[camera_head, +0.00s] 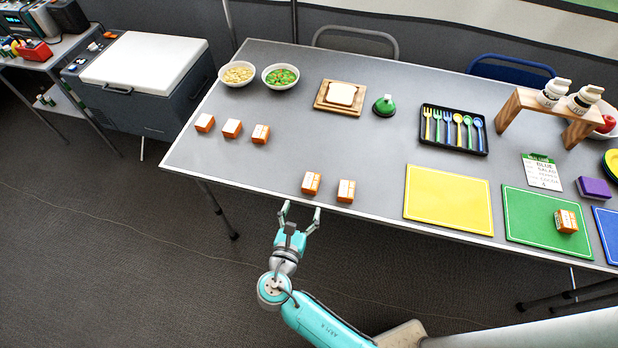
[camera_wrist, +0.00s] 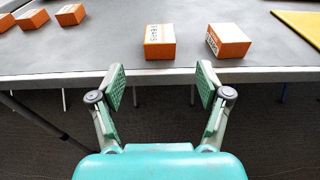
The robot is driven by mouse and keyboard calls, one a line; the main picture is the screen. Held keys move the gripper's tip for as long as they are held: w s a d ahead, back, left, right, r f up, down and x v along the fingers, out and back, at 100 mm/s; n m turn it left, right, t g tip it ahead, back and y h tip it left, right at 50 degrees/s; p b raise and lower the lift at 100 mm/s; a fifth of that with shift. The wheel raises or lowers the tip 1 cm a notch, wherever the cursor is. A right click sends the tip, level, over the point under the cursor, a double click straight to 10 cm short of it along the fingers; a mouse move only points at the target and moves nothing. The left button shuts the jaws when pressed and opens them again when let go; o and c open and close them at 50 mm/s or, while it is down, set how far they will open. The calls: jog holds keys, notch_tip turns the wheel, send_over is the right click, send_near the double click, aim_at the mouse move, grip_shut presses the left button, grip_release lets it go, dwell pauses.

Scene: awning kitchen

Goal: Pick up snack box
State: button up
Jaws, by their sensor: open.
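Several orange-and-white snack boxes are on the grey table. Two stand near the front edge: a left front box (camera_head: 311,183) and a right front box (camera_head: 346,191). In the wrist view the left front box (camera_wrist: 160,42) is ahead between the fingertips, and the right front box (camera_wrist: 229,40) is just right of it. Three more boxes form a row further left, the nearest of them a box (camera_head: 260,134). Another box (camera_head: 566,221) sits on the green mat. My gripper (camera_head: 299,216) is open and empty, just short of the table's front edge; it also shows in the wrist view (camera_wrist: 160,82).
The table's front edge (camera_wrist: 100,79) lies between my gripper and the boxes. A yellow mat (camera_head: 448,199) and a green mat (camera_head: 525,212) lie to the right. A black cutlery tray (camera_head: 454,148) and a bread board (camera_head: 324,105) are further back. The table around the front boxes is clear.

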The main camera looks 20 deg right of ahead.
aim_at(309, 190)
jog(key=shift+x, duration=4.8)
jog(key=shift+f, duration=0.15)
jog(key=c, duration=1.2)
